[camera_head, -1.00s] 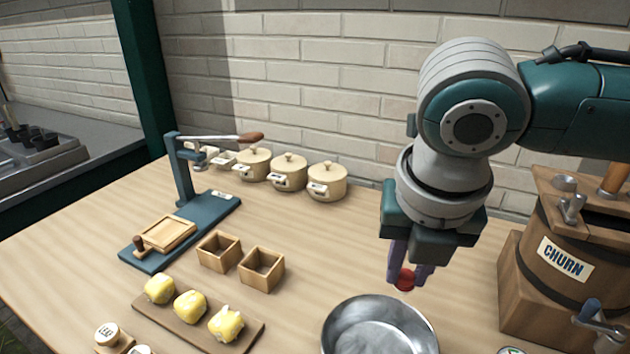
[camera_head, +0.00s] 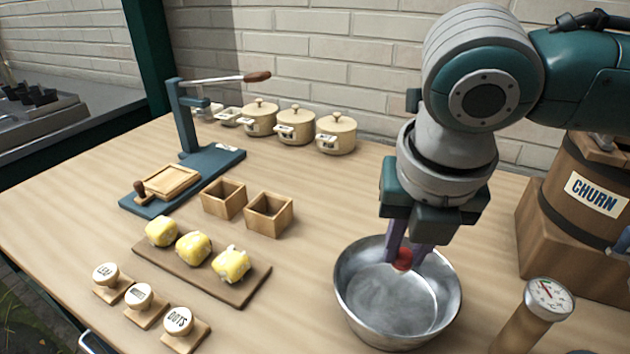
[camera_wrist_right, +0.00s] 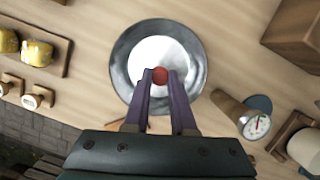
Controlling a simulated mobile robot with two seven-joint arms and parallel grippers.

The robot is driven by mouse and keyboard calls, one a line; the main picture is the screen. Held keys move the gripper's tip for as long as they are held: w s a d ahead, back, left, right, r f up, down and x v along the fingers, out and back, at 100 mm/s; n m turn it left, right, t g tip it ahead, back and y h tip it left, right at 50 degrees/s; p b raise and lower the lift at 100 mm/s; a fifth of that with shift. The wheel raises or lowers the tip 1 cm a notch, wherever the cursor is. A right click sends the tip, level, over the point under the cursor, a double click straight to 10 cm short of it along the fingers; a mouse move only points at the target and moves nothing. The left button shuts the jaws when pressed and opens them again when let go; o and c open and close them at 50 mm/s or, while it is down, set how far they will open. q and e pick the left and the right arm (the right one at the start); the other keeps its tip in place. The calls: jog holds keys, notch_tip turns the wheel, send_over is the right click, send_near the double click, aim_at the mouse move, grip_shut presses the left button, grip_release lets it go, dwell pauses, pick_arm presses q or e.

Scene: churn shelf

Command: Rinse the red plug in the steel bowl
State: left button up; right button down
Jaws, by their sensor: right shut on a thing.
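The red plug (camera_head: 403,260) is small and round, and it sits between the purple fingers of my right gripper (camera_head: 408,254). The gripper is shut on it, pointing down over the steel bowl (camera_head: 350,300). In the right wrist view the plug (camera_wrist_right: 160,76) shows at the fingertips, against the pale inside of the bowl (camera_wrist_right: 120,72). The plug appears at or inside the bowl's far rim level; I cannot tell whether it touches water.
A dial thermometer (camera_head: 548,298) stands right of the bowl, and the wooden churn (camera_head: 585,190) is behind it. A board (camera_head: 190,276) with yellow butter pieces, stamps (camera_head: 178,322), small wooden boxes (camera_head: 268,214) and lidded pots (camera_head: 336,133) are to the left.

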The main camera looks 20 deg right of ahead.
aim_at(397, 270)
pick_arm(q)
jog(key=shift+a+f+b, duration=0.1)
jog(key=shift+f+b, duration=1.2)
jog(key=shift+f, duration=0.4)
pick_arm(e)
jog(key=shift+f, duration=3)
pick_arm(q)
jog(key=shift+r, duration=0.2)
pick_arm(e)
jog(key=shift+w+a+r, duration=0.1)
pick_arm(q)
jog(key=shift+r+p, duration=0.15)
jog(key=shift+p, duration=0.2)
pick_arm(e)
jog(key=shift+w+a, duration=0.15)
jog(key=shift+w, duration=0.05)
pick_arm(q)
jog(key=shift+r, duration=0.15)
pick_arm(e)
jog(key=shift+s+d+p, duration=0.25)
jog(key=shift+p, duration=0.3)
pick_arm(q)
jog(key=shift+r, duration=0.4)
jog(key=shift+r, duration=0.25)
pick_arm(e)
jog(key=shift+w+a, duration=0.2)
